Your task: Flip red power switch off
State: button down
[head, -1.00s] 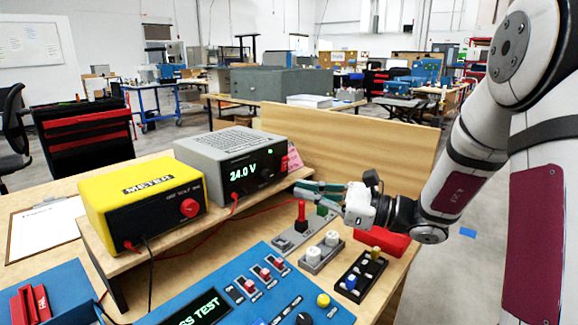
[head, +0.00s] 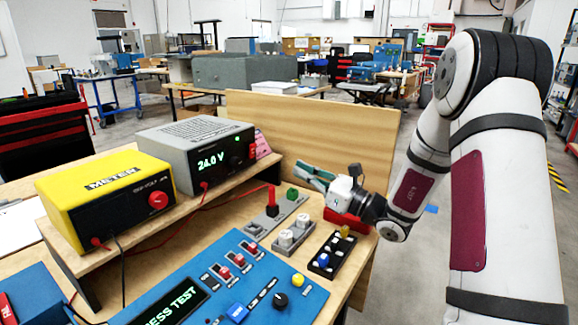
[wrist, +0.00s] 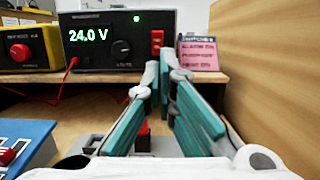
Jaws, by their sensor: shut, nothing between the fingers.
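The red power switch (wrist: 157,41) is a small rocker at the right end of the black face of the grey power supply (head: 190,135), whose display reads 24.0 V. The switch also shows in the head view (head: 253,151), at the face's right end. My gripper (wrist: 158,68) is shut and empty. In the wrist view its tips are just below the switch and overlap its lower edge; I cannot tell whether they touch. In the head view my gripper (head: 300,172) is right of the supply with a visible gap. The switch's rocker position is too small to tell.
A pink note (wrist: 198,52) stands right of the switch, beside a wooden back panel (head: 315,130). The yellow meter (head: 105,190) is to the left. A red post (head: 271,196), white knobs (head: 286,238) and a blue control panel (head: 240,285) lie below.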

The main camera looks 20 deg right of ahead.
aim_at(254, 147)
jog(key=b+x, duration=0.2)
jog(key=x, duration=1)
jog(key=shift+w+a+r, duration=0.1)
jog(key=shift+w+a, duration=0.1)
jog(key=shift+w, duration=0.05)
